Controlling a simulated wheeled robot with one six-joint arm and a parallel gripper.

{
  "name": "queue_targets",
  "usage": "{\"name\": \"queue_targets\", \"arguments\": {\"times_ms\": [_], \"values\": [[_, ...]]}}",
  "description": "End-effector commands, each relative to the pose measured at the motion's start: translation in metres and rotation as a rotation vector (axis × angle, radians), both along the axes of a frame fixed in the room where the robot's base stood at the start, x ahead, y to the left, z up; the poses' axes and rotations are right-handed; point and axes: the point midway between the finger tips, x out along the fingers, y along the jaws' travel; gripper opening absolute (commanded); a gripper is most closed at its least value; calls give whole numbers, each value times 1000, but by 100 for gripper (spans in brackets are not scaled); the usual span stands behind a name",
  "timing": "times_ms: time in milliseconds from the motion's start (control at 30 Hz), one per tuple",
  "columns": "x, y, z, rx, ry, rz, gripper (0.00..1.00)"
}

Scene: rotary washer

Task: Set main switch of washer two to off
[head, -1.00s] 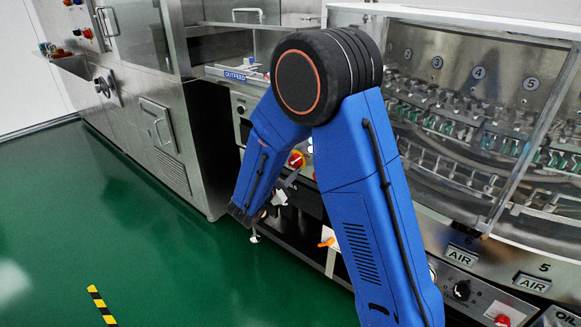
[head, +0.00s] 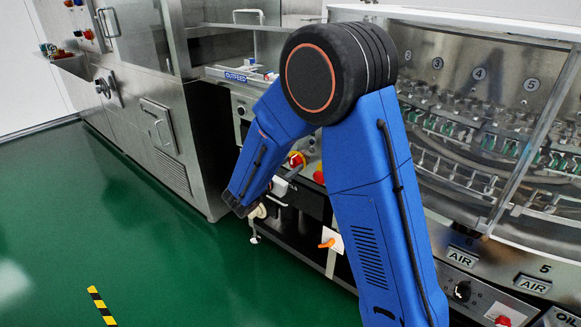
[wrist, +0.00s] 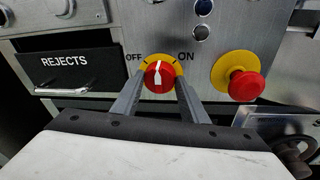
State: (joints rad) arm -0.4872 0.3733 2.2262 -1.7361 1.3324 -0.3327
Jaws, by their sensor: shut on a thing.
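The main switch (wrist: 159,75) is a red rotary knob with a white pointer on a yellow plate, in the middle of the wrist view. OFF is printed at its upper left and ON at its upper right. The white pointer stands about straight up, between the two words. My gripper (wrist: 160,82) has one finger on each side of the knob and is shut on it. In the head view the red and yellow switch (head: 296,160) shows beside my blue arm, and the arm hides part of the panel.
A red push button on a yellow collar (wrist: 244,83) is close to the right of the switch. A black REJECTS drawer (wrist: 68,66) is at the left. In the head view, an orange-handled switch (head: 328,243) sits lower down, and green floor is clear at the left.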

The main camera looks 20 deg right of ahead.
Motion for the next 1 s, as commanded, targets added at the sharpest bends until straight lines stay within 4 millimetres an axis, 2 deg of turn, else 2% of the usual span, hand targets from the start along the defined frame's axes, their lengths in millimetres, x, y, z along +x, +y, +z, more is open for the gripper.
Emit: {"name": "queue_targets", "arguments": {"times_ms": [600,1000], "values": [[3,3,1,-329,454,0,17],[5,4,1,-450,621,1,17]]}}
